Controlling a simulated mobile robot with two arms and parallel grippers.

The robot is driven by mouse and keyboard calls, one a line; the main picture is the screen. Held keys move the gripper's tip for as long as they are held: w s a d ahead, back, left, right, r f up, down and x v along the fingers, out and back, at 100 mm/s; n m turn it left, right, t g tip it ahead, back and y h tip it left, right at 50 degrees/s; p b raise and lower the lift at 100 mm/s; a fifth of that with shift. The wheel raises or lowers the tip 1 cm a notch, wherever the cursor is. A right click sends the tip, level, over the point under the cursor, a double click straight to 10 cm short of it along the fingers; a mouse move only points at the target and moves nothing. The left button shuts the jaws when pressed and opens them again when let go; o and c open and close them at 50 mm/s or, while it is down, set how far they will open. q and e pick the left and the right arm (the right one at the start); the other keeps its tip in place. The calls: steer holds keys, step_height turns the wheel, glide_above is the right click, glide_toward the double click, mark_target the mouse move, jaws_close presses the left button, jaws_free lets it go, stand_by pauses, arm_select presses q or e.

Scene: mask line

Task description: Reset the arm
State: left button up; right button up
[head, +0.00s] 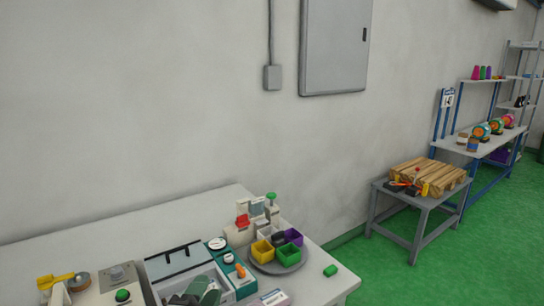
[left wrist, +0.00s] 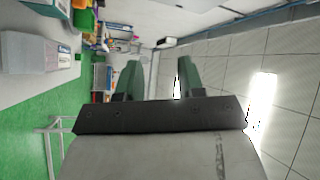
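My left gripper (head: 196,292) shows at the bottom edge of the head view, in front of a grey-white box (head: 180,262); only its dark green-grey fingertips are seen. In the left wrist view its two fingers (left wrist: 158,78) stand apart with nothing between them, so it is open and empty. The wrist view looks sideways across the room. My right gripper is in neither view.
A white table (head: 130,222) holds a round grey tray (head: 258,268) with small coloured bins, a teal device (head: 240,280) and a green block (head: 330,271). A low grey table (head: 422,200) bears a wooden pallet (head: 430,177). Green floor lies between the tables.

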arm_select(q)
steer(key=s+a+f+n+g+y, duration=0.2)
steer(key=s+f+n, duration=0.1)
steer(key=s+a+f+n+g+y, duration=0.2)
steer(key=s+f+n, duration=0.2)
steer(key=s+a+f+n+g+y, duration=0.2)
steer(key=s+f+n, duration=0.1)
steer(key=shift+s+f+g, duration=0.15)
steer(key=shift+f+g, duration=0.15)
steer(key=shift+f, duration=0.05)
steer(key=s+a+f+n+g, duration=0.1)
steer(key=s+f+n+g, duration=0.3)
steer(key=s, duration=0.5)
steer(key=s+f+n+g, duration=0.15)
steer(key=s+g, duration=0.35)
steer(key=s, duration=0.5)
step_height(320, 180, down, 26)
steer(key=g, duration=0.1)
steer(key=s+a+f+g, duration=0.1)
steer(key=s+a+f, duration=0.2)
steer(key=s+f, duration=1.3)
steer(key=shift+s+f+m+g, duration=0.15)
steer(key=shift+f+m+g, duration=0.15)
steer(key=shift+f+m, duration=0.15)
